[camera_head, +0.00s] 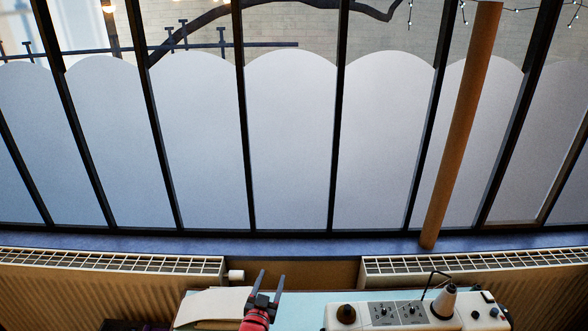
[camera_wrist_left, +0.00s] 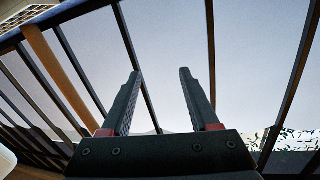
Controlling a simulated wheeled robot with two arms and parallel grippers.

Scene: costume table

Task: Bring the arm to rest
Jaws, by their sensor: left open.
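My left gripper (camera_head: 268,283) shows at the bottom middle of the head view, raised over the back of the light blue table (camera_head: 300,298). Its two dark fingers are apart and point up, with nothing between them. In the left wrist view the open fingers (camera_wrist_left: 158,100) point towards the frosted window panes. My right gripper is in neither view.
A white sewing machine or serger (camera_head: 400,313) with a thread cone (camera_head: 446,302) stands right of the gripper. A pale folded cloth or paper (camera_head: 212,306) lies to the left. Behind are radiators (camera_head: 110,262), a window sill (camera_head: 300,245) and a brown post (camera_head: 460,130).

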